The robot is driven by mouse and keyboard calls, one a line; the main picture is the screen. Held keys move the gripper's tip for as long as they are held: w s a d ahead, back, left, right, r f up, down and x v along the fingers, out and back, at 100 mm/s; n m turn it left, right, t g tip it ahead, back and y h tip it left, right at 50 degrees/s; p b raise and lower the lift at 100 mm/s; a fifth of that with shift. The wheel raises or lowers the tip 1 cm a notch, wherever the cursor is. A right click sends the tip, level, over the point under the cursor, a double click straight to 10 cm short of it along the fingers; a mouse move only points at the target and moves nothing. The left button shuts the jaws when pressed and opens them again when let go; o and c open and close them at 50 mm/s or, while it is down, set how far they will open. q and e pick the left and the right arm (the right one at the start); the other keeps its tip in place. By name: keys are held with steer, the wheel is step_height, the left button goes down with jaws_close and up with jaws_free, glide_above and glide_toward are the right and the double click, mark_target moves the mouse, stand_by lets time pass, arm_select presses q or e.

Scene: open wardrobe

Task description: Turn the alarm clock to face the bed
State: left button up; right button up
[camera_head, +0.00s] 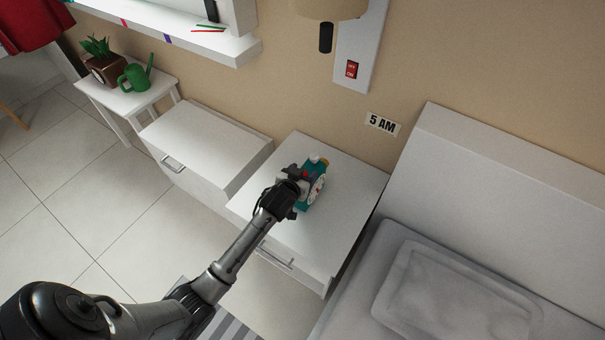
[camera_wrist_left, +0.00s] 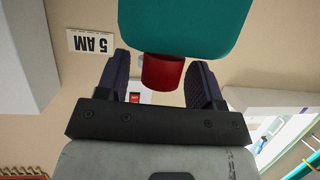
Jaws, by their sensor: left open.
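The teal alarm clock (camera_head: 315,197) stands on the white nightstand (camera_head: 349,183) beside the bed (camera_head: 378,290). Its white dial shows on its right side, toward the bed, partly hidden by my gripper. My left gripper (camera_head: 297,184) is right at the clock on its left side and covers part of it. In the left wrist view, the teal body of the clock (camera_wrist_left: 185,25) and a red part (camera_wrist_left: 162,73) show between and beyond the two open fingers. I cannot tell whether a finger touches the clock. My right gripper is not in view.
A second white cabinet (camera_head: 205,145) stands left of the nightstand. Farther left, a small table holds a plant (camera_head: 97,48) and a green watering can (camera_head: 134,77). A wall lamp (camera_head: 328,9), a switch (camera_head: 351,69) and a "5 AM" sign (camera_head: 382,123) are on the wall behind.

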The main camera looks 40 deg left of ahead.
arm_select(q)
steer(key=c, duration=0.9)
steer(key=shift+d+r+n+y+p, duration=0.1)
steer(key=shift+r+n+y+p, duration=0.05)
steer(key=shift+n+y+p, duration=0.5)
steer(key=shift+n+g+y, duration=0.3)
steer(key=shift+n+y, duration=0.15)
steer(key=shift+y, duration=0.1)
steer(key=o, duration=0.9)
